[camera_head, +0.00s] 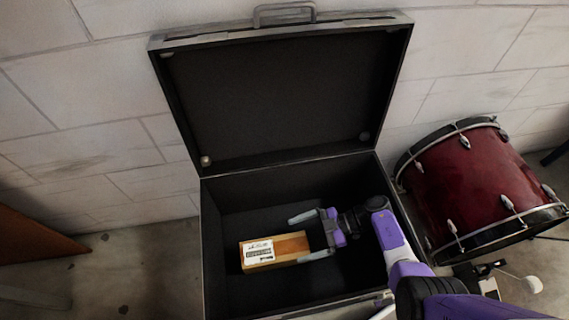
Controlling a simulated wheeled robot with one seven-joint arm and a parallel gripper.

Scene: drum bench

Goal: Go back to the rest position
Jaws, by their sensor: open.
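My gripper (308,237) is inside an open black case (228,295), low near its right half. Its two grey fingers are apart and point left. A wooden box (291,246) with a white printed label lies on the case floor. Its right end is between or just beside the fingers; I cannot tell whether they touch it. My arm comes in over the case's right front edge from the lower right. The case lid (285,95) stands open at the back, with a handle on top.
A dark red bass drum (480,180) lies to the right of the case, with a pedal and beater (532,285) in front. A pale block wall (90,110) is behind. A brown wooden panel (35,238) is at the left. Floor between panel and case is clear.

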